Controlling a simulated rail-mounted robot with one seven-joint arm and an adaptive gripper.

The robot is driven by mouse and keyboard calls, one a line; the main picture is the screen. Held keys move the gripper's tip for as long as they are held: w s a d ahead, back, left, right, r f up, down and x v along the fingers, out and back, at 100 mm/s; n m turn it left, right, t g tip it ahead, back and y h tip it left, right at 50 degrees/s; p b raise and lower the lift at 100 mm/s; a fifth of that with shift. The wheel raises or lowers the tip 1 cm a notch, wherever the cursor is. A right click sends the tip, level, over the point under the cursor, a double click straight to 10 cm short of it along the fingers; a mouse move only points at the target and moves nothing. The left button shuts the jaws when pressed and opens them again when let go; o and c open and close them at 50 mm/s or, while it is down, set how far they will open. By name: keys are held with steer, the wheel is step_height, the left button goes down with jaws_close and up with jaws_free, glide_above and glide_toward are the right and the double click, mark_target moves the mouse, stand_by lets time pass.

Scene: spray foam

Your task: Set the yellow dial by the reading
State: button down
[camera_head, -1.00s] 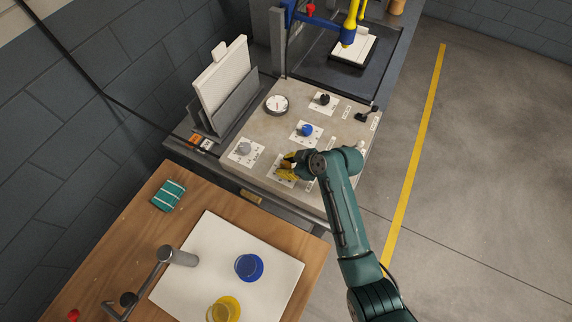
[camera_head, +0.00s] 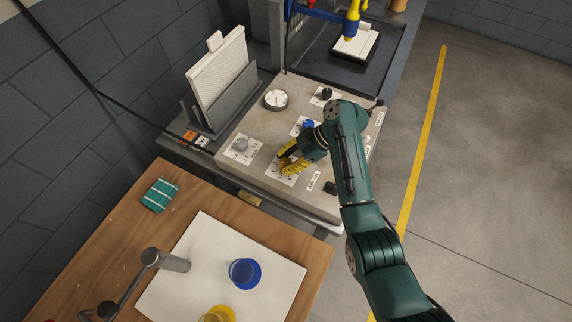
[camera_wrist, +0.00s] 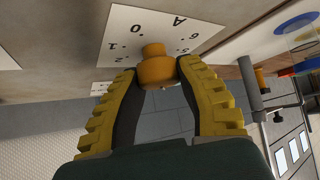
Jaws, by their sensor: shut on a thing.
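The yellow-orange dial (camera_wrist: 153,67) stands out from a white card (camera_wrist: 178,37) printed with 0, 1, 2, 5 and A. My gripper (camera_wrist: 157,74) has its two ribbed yellow fingers on either side of the dial and is shut on it. In the head view my gripper (camera_head: 290,163) is at the front of the panel, over the card (camera_head: 275,176); its fingers hide most of the dial. A round white gauge with a needle (camera_head: 276,100) sits at the back of the panel; its reading is too small to tell.
A grey dial (camera_head: 241,145), a partly hidden blue dial (camera_head: 309,124) and a black dial (camera_head: 327,93) share the panel (camera_head: 258,120). A grey rack (camera_head: 225,103) stands at the left. The wooden table (camera_head: 85,240) in front holds a blue container (camera_head: 244,272).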

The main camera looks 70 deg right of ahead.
steer(key=shift+f+n+g+y+b, duration=0.3)
steer(key=shift+n+y+b, duration=0.1)
steer(key=shift+n+b, duration=0.1)
steer(key=c, duration=1.8)
jaws_free()
steer(key=o, duration=1.1)
steer(key=shift+a+r, duration=0.1)
steer(key=shift+o, duration=0.2)
steer(key=shift+r, duration=0.1)
steer(key=shift+s+d+r, duration=0.1)
steer(key=shift+d+r, duration=0.05)
steer(key=shift+d, duration=0.05)
steer(key=v, duration=1.1)
steer(key=shift+s+r, duration=0.15)
steer(key=shift+s, duration=0.05)
steer(key=shift+d, duration=0.15)
